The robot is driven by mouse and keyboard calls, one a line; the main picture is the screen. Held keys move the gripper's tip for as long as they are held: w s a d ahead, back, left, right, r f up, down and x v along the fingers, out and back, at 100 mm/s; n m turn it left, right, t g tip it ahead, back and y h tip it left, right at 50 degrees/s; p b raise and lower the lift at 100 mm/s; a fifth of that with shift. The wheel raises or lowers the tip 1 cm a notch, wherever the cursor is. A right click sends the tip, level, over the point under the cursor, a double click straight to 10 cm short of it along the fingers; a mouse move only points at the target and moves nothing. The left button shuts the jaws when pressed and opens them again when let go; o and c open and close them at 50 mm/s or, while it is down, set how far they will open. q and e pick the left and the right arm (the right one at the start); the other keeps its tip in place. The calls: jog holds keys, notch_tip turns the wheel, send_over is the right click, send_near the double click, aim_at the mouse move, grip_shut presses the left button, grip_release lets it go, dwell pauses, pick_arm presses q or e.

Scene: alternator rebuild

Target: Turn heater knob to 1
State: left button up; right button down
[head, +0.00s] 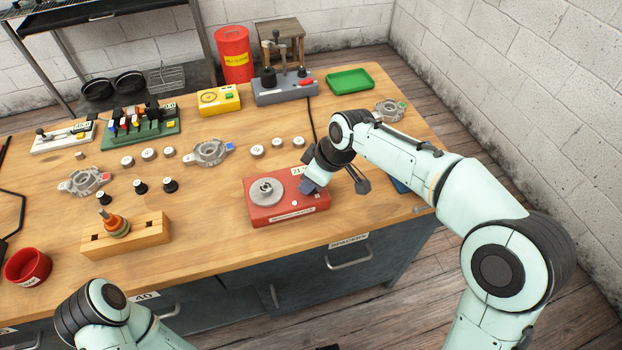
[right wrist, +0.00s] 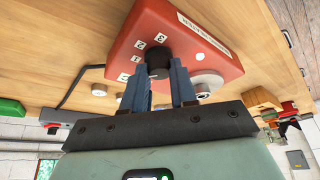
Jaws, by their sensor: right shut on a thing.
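The red heater (head: 262,215) stands near the front edge of the bench, with a round metal part on its top and a small display reading about 21. In the right wrist view the heater (right wrist: 195,38) shows its black knob (right wrist: 157,60), with marks including 1, 2 and 3 around it. My right gripper (head: 309,187) is at the heater's right end. In the right wrist view its two blue fingers (right wrist: 160,80) are shut on the knob. Which mark the knob points to cannot be told. The gripper hides the knob in the head view. My left gripper is not in view.
A wooden block (head: 150,235) with a mounted part and a red bowl (head: 27,266) lie to the left. Metal housings (head: 209,152), small round parts and a grey press base (head: 285,88) stand behind the heater. A green tray (head: 350,80) is at the back right.

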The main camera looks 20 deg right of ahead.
jog(key=shift+m, duration=0.5)
jog(key=c, duration=0.9)
grip_release()
jog(key=shift+r, duration=0.1)
jog(key=p+v, duration=0.1)
jog(key=v, duration=1.2)
jog(key=shift+s+a+r, duration=0.1)
jog(key=shift+s+a, duration=0.1)
